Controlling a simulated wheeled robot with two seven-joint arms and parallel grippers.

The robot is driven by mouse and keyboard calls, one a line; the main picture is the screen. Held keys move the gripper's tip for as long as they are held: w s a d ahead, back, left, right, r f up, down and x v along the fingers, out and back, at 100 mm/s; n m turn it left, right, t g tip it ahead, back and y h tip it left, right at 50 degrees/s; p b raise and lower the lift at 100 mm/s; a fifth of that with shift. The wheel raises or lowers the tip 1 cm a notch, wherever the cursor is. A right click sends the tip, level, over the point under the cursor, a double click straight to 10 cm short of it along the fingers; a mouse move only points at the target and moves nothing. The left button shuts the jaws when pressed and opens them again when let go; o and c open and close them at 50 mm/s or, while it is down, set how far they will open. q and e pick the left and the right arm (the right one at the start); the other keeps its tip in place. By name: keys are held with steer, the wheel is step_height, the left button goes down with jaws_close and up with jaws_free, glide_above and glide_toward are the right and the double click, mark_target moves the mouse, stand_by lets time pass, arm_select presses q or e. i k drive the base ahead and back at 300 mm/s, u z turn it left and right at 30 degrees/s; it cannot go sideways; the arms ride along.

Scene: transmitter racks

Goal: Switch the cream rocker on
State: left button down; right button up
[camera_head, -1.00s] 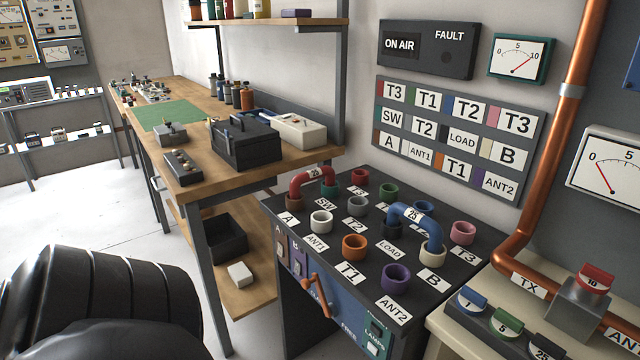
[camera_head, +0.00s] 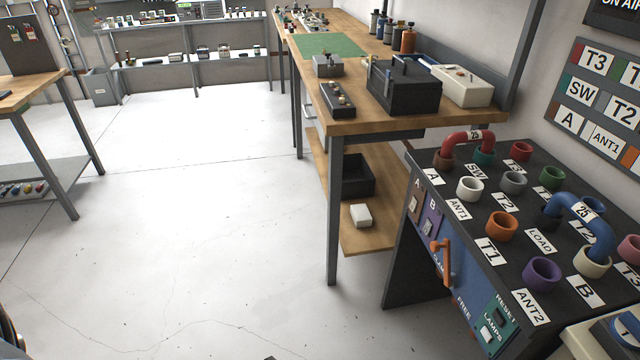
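The patch console (camera_head: 400,275) stands at the right, with small switches on its front panel. A pale, cream-white rocker (camera_head: 487,333) sits on the teal plate marked LAMPS, low on that panel. Another pale rocker (camera_head: 428,228) is on the purple plate marked B, and one (camera_head: 414,204) is on the brown plate marked A. They are too small to tell which way each is tipped, or which is truly cream. An orange lever (camera_head: 442,262) is between them on the blue panel. Neither of my grippers shows.
Red and blue U-links (camera_head: 590,222) stand in coloured sockets on the console top. A wooden workbench (camera_head: 440,118) with a black box (camera_head: 402,88) is behind it, with a lower shelf (camera_head: 385,235). Another table (camera_head: 50,88) is at the far left. The white floor between is clear.

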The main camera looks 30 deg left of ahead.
mark_target(413, 205)
steer(key=u, duration=0.25)
steer(key=k, duration=0.5)
steer(key=u, duration=1.2)
steer(key=i, duration=1.05)
steer(key=z, duration=2.65)
steer(key=i, duration=0.15)
steer(key=u, duration=0.2)
